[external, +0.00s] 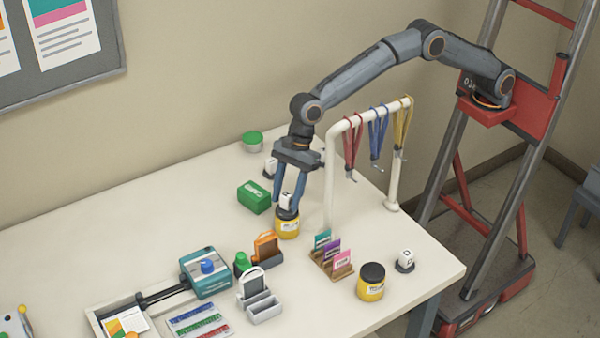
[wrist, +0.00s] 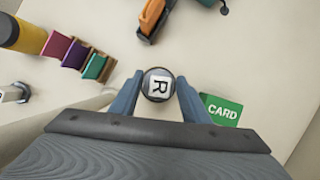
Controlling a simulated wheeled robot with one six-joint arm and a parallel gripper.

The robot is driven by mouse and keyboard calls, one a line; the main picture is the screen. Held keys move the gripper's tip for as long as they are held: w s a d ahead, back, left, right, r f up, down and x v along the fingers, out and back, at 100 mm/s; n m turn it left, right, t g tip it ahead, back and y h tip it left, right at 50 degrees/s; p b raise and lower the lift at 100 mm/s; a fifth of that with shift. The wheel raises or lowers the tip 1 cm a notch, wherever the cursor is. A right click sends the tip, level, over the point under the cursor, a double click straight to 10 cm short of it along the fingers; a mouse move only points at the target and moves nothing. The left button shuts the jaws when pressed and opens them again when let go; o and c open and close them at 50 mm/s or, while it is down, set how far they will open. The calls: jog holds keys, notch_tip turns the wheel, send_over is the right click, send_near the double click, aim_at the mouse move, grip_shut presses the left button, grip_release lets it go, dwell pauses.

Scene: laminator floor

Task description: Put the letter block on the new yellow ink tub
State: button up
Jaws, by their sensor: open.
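A white letter block (external: 286,201) stands on the dark lid of a yellow ink tub (external: 288,228) in the middle of the table. In the wrist view the block (wrist: 159,86) shows a black R on its top, with a dark round edge around it. My gripper (external: 285,207) is open, its two blue-grey fingers on either side of the block. In the wrist view small gaps show between block and fingers (wrist: 157,92). A second yellow tub (external: 370,284) with a black lid stands near the right front edge. I cannot tell which tub is new.
A green CARD box (external: 254,197), card holder (external: 331,259), lanyard rack (external: 392,180) and orange item (external: 266,247) stand close by.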

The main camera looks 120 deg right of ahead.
jog(key=shift+r, duration=0.15)
jog(key=b+v, duration=0.3)
jog(key=v, duration=0.9)
jog(key=shift+s+d, duration=0.1)
